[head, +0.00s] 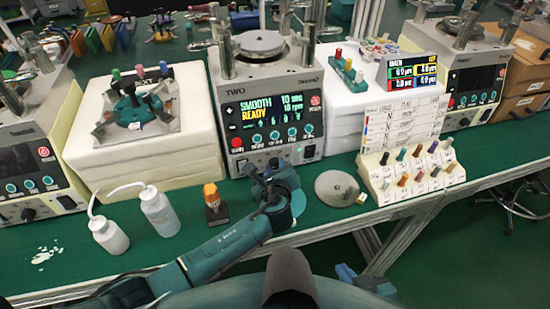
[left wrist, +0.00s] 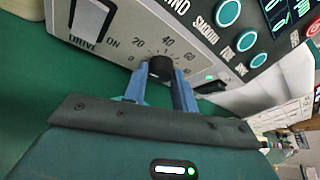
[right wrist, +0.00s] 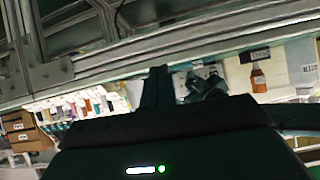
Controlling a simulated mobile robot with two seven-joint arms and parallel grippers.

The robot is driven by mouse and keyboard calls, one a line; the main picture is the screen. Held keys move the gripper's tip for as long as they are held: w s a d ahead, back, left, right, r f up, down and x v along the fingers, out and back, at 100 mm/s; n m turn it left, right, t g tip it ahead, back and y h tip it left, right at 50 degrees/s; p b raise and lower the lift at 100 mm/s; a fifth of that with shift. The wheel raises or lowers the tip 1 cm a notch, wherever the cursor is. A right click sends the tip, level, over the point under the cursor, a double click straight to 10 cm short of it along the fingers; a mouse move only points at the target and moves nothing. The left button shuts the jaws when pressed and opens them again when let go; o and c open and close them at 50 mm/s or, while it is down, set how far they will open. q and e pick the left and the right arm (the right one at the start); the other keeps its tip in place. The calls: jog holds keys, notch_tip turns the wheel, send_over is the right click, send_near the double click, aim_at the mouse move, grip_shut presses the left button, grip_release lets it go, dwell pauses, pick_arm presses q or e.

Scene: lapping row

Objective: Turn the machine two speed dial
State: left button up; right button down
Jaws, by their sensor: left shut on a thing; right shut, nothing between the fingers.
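Machine two (head: 229,88) stands at the middle back of the bench, its screen showing "SMOOTH" and "READY". In the left wrist view its front panel (left wrist: 120,22) carries a black round dial (left wrist: 161,67) with a printed scale including 20, 40 and 60. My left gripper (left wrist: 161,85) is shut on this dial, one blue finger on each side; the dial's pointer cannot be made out. In the head view my left gripper (head: 262,176) reaches the panel's low front and hides much of the dial. My right gripper (right wrist: 157,85) is shut and empty, below the bench edge.
A drive switch (left wrist: 92,20) sits left of the dial.

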pick_arm(q)
jog(key=shift+r+m+p, duration=0.1)
jog(key=shift+m+p, duration=0.3)
jog(key=shift+p, duration=0.2)
jog(key=shift+y, duration=0.3)
jog(key=o, duration=1)
jog(key=shift+s, duration=0.1)
jog(key=p+v, duration=0.1)
jog(key=v, duration=1.2)
jog(key=shift+r, duration=0.15)
